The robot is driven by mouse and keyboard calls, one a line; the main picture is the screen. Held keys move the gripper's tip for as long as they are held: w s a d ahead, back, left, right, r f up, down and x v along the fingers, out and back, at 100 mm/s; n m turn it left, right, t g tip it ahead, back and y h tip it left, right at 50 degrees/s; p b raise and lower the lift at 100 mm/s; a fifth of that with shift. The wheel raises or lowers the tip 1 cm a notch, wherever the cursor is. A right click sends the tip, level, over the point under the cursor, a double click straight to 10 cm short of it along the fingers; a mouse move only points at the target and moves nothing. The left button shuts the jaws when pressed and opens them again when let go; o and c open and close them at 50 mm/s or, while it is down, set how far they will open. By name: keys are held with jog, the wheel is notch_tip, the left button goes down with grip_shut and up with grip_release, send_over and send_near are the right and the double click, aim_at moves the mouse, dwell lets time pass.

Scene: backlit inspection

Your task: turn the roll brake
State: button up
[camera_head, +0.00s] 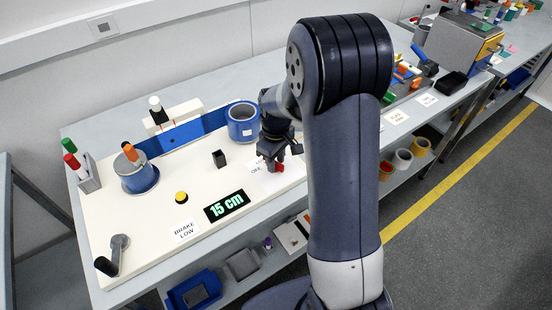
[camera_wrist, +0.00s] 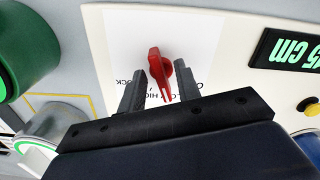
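The roll brake is a small red pointer knob (camera_wrist: 160,68) on a white label card (camera_wrist: 118,40) with printed words, LOCK and HIGH partly legible. The knob's narrow end points toward my gripper in the wrist view. In the head view the red knob (camera_head: 279,168) shows just below my gripper (camera_head: 271,160), partly hidden by it. In the wrist view my gripper (camera_wrist: 160,82) has its two dark fingers apart, one on each side of the knob. A thin gap shows beside the knob; contact cannot be told. A card (camera_head: 185,230) reads BRAKE LOW.
A black display (camera_head: 227,205) reads 15 cm. A blue spool (camera_head: 137,175) stands left.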

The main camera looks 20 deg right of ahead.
jog(key=shift+c, duration=0.3)
grip_shut()
dwell(0.4)
jog(key=m+b, duration=0.1)
jog(key=m, duration=0.3)
jog(key=shift+a, duration=0.1)
jog(key=m+b, duration=0.1)
jog(key=m, duration=0.3)
jog(key=shift+a, duration=0.1)
jog(key=m, duration=0.4)
jog(key=shift+a+b, duration=0.1)
jog(key=shift+b, duration=0.25)
jog(key=shift+m, duration=1.9)
